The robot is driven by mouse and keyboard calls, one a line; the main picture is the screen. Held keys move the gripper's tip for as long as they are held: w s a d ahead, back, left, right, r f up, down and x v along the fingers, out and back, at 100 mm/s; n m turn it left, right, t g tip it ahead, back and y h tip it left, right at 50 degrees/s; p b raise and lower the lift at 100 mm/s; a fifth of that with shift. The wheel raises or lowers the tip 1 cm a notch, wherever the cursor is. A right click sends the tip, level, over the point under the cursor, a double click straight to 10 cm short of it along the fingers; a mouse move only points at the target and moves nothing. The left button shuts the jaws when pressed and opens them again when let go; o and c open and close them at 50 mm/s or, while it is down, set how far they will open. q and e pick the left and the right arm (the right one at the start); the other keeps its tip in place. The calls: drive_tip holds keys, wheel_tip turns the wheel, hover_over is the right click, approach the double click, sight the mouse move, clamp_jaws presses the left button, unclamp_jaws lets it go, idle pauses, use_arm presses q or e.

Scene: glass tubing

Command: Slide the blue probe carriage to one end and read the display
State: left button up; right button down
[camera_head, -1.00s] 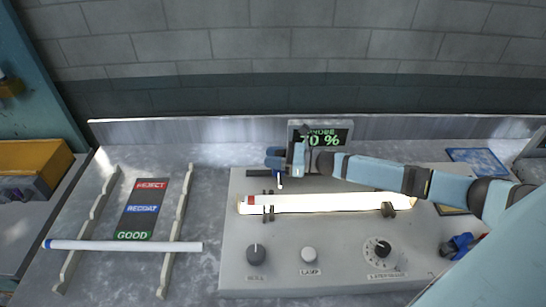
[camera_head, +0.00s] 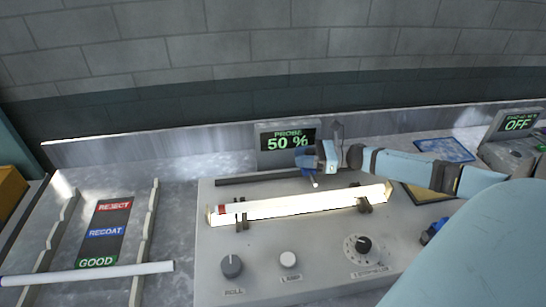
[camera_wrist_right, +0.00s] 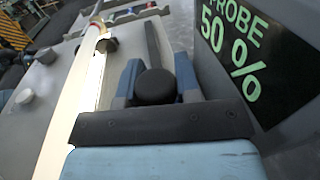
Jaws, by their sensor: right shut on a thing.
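The blue probe carriage (camera_head: 307,163) sits on the dark rail behind the lit glass tube (camera_head: 300,204), a little right of the tube's middle. My right gripper (camera_head: 318,160) is at the carriage. In the right wrist view its fingers (camera_wrist_right: 156,85) are shut around a black round knob (camera_wrist_right: 155,88), and they hide much of the carriage. The probe display (camera_head: 287,143) stands behind the rail and reads 50 %. The display also shows in the right wrist view (camera_wrist_right: 235,50). My left gripper is not in view.
The grey console (camera_head: 215,265) carries a roll knob (camera_head: 232,266), a lamp knob (camera_head: 289,259) and a dial (camera_head: 363,246). A white tube (camera_head: 90,273) lies across a rack at left, beside a REJECT, RECOAT, GOOD label board (camera_head: 104,232). A device at right reads OFF (camera_head: 517,123).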

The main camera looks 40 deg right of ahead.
drive_tip(key=v, duration=0.5)
drive_tip(key=w+d+v, duration=0.1)
drive_tip(key=v, duration=0.2)
drive_tip(key=shift+s+d, duration=0.1)
drive_tip(key=c, duration=0.8)
unclamp_jaws()
drive_tip(key=b+v, duration=0.1)
drive_tip(key=v, duration=1.1)
drive_tip(key=shift+s+d, duration=0.1)
drive_tip(key=shift+d, duration=0.1)
drive_tip(key=shift+s+d, duration=0.45)
drive_tip(key=shift+d, duration=0.05)
drive_tip(key=shift+r, duration=0.15)
